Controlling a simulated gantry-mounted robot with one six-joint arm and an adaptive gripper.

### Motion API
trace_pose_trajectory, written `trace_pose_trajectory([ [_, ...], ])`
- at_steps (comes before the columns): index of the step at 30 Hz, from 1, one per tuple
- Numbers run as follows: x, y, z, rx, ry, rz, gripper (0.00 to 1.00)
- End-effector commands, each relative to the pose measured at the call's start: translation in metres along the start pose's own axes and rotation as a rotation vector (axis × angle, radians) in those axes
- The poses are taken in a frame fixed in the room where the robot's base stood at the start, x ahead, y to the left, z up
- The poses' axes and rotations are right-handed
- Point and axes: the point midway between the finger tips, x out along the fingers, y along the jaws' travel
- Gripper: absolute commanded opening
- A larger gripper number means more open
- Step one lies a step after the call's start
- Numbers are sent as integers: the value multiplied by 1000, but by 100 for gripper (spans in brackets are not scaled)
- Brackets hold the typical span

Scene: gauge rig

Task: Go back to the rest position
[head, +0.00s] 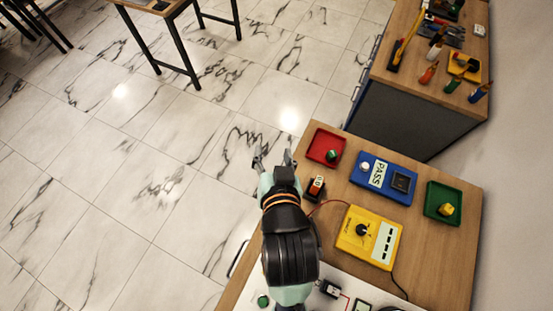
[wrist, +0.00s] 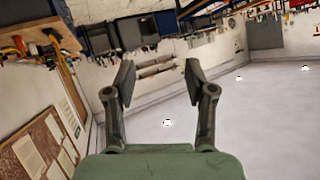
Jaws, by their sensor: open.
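My gripper (head: 272,160) is open and empty in the head view, pointing up the picture past the left edge of the wooden bench (head: 449,270). In the wrist view my gripper (wrist: 158,80) shows two dark fingers set wide apart with nothing between them. The wrist view looks across the room, and the bench top is not clear in it.
Beside my gripper are a red tray (head: 315,145) with a green knob, a blue PASS box (head: 366,184), a yellow meter (head: 352,246), a green tray (head: 432,213) and a small black device (head: 315,188). A tool bench (head: 408,75) stands behind.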

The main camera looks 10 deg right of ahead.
Motion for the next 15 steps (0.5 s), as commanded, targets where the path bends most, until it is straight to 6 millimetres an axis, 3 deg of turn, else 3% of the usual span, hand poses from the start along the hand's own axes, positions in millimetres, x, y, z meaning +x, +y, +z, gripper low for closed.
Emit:
trace_pose_trajectory([
  [1,-11,-20,2,-118,-3,-27,55],
  [4,-25,-38,4,-268,-7,-49,55],
  [15,-30,-42,-2,-302,-8,-52,55],
])
